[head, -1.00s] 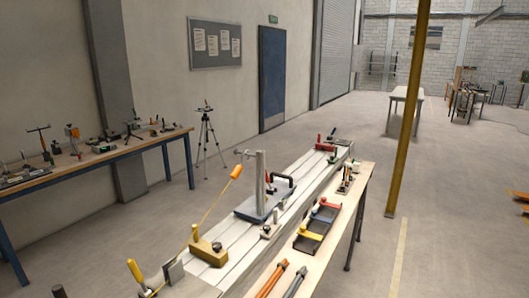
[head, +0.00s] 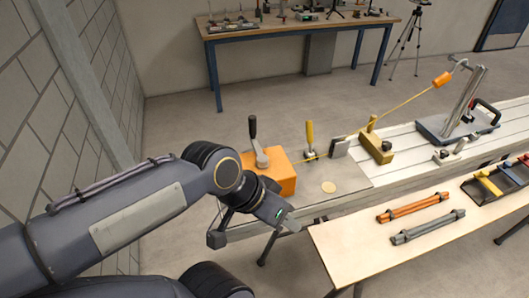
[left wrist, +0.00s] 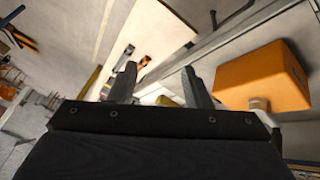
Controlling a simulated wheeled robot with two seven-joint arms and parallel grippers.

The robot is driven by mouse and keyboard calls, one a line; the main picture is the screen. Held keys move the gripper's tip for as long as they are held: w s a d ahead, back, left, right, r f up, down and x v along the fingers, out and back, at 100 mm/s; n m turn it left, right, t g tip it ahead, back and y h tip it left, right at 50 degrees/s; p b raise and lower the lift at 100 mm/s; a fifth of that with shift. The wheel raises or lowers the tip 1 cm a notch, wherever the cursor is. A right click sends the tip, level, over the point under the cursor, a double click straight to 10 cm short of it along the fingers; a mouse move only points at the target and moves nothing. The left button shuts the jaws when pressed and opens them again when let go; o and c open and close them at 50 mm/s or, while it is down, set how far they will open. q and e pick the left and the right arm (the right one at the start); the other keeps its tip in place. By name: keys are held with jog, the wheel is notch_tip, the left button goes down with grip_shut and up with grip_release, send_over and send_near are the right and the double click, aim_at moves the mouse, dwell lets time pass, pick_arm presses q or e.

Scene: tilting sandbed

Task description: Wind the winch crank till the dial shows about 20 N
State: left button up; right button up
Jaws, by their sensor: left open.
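The orange winch block (head: 276,174) sits at the near left end of the long bench. A grey crank arm with an upright dark handle (head: 252,128) stands on it. My left gripper (head: 248,226) is open and empty, in front of and a little left of the block, apart from the crank. In the left wrist view the open fingers (left wrist: 160,78) frame the bench edge, with the orange block (left wrist: 262,82) to their right. No dial reading is legible. My right gripper is not in view.
A yellow-handled lever (head: 310,137) stands right of the winch. A yellow cord (head: 403,104) runs to an orange cylinder (head: 443,79) near a tilted post (head: 467,98). A wooden side table (head: 350,245) holds orange and grey rods. Open floor lies behind the bench.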

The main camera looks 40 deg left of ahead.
pick_arm(q)
jog(key=w+a+r+m+g+y, duration=0.2)
jog(key=w+a+r+m, duration=0.3)
jog(key=w+a, duration=0.35)
jog(key=m+g+y+b, duration=0.1)
jog(key=m+g+b, duration=0.15)
jog(key=m, duration=0.85)
send_over(253, 128)
jog(key=p, duration=0.1)
jog(key=f, duration=0.2)
jog(key=f+g, duration=0.1)
jog(key=shift+w+a+f, duration=0.25)
jog(key=shift+w+a, duration=0.1)
jog(key=shift+a+f, duration=0.2)
jog(key=shift+f, duration=0.4)
notch_tip(253, 128, down, 7)
jog(key=shift+r, duration=0.1)
jog(key=shift+c, duration=0.4)
grip_shut()
